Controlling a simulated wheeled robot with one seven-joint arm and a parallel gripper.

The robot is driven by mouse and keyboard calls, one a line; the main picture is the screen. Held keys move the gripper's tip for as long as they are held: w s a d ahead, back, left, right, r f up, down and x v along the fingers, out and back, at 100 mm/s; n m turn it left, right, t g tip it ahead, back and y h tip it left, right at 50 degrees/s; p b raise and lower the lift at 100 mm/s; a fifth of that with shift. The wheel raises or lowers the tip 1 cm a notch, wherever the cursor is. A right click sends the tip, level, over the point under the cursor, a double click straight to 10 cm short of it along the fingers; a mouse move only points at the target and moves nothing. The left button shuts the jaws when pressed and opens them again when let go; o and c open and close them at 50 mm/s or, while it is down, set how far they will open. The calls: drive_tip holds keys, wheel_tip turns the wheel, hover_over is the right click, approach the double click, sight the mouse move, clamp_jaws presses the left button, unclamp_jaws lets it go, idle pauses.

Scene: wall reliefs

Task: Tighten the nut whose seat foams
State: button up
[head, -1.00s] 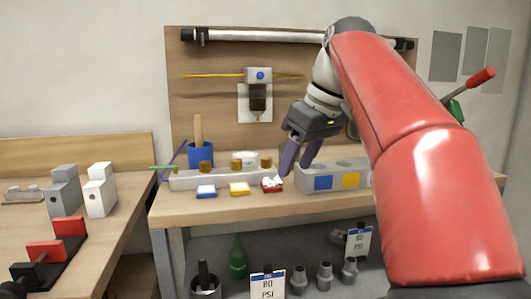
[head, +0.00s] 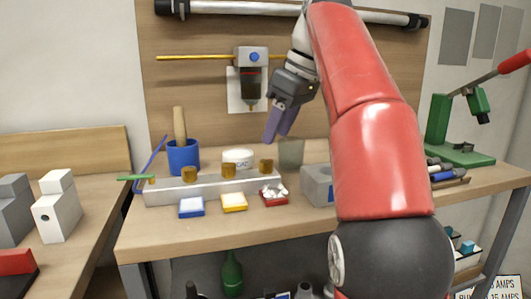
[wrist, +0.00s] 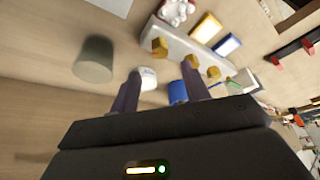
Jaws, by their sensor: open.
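A pale grey bar (head: 160,193) on the bench carries three brass nuts: left (head: 189,174), middle (head: 228,171) and right (head: 266,166). In front of it lie a blue tray (head: 191,208), a yellow tray (head: 233,203) and a red tray (head: 274,196). White foam-like lumps sit on the red tray, in front of the right nut; the blue and yellow trays show none. The lumps also show in the wrist view (wrist: 176,12). My gripper (head: 278,125) is open and empty, above and behind the right nut, pointing down. The right nut also shows in the wrist view (wrist: 160,47).
Behind the bar stand a blue cup (head: 184,157) with a wooden handle, a white tub (head: 238,159) and a greyish cup (head: 291,153). A grey block (head: 317,184) is to the right. A dispenser (head: 250,75) hangs on the back panel. The bench front is clear.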

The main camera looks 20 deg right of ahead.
sight(266, 160)
drive_tip(key=shift+x, duration=3.4)
drive_tip(key=c, duration=1)
drive_tip(key=shift+m, duration=0.4)
drive_tip(key=m+h, duration=0.1)
drive_tip(key=m, duration=0.1)
drive_tip(key=m+t+h, duration=0.1)
drive_tip(key=m, duration=0.2)
drive_tip(key=shift+s+a, duration=0.1)
drive_tip(key=shift+a, duration=0.05)
drive_tip(key=m+h, duration=0.2)
drive_tip(key=m, duration=0.4)
